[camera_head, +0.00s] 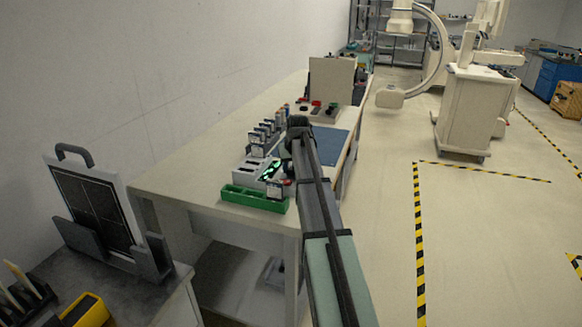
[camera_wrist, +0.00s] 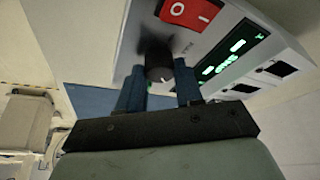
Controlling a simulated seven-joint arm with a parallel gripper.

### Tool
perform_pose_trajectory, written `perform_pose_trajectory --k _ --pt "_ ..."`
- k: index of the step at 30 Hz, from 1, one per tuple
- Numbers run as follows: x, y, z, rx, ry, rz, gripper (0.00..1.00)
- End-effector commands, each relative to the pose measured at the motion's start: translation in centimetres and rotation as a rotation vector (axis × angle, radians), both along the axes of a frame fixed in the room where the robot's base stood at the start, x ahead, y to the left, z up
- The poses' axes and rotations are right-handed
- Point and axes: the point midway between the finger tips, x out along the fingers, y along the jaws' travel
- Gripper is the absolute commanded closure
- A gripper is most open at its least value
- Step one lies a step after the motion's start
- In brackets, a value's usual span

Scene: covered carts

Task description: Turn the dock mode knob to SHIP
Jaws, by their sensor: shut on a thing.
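The dock (camera_head: 250,172) is a pale box with a lit green display, on the long table in the head view. In the wrist view, the dock face (camera_wrist: 137,35) carries a black round knob (camera_wrist: 159,62) with a small white mark, a red rocker switch (camera_wrist: 190,12) and a green-lit display (camera_wrist: 232,52). My gripper (camera_wrist: 158,84) has its two blue fingers on either side of the knob and is shut on it. The knob's position labels are not readable. In the head view my arm hides the gripper and knob.
A green tray (camera_head: 238,195) sits at the table's near edge, in front of the dock. Several upright small items (camera_head: 266,133) stand in a row behind the dock. A blue mat (camera_head: 334,146) lies right of my arm. Dark sockets (camera_wrist: 271,69) sit beside the display.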

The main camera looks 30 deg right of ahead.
Motion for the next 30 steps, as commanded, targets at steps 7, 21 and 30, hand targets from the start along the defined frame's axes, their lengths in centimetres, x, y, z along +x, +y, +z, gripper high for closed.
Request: perform_pose_trajectory --k 7,21,30 --pt "0.0 0.0 0.0 0.001 0.0 0.001 0.48" --pt "-0.2 0.0 0.6 -0.001 -0.001 0.001 0.39" --pt "-2.0 0.4 4.9 -0.001 -0.002 0.001 0.39"
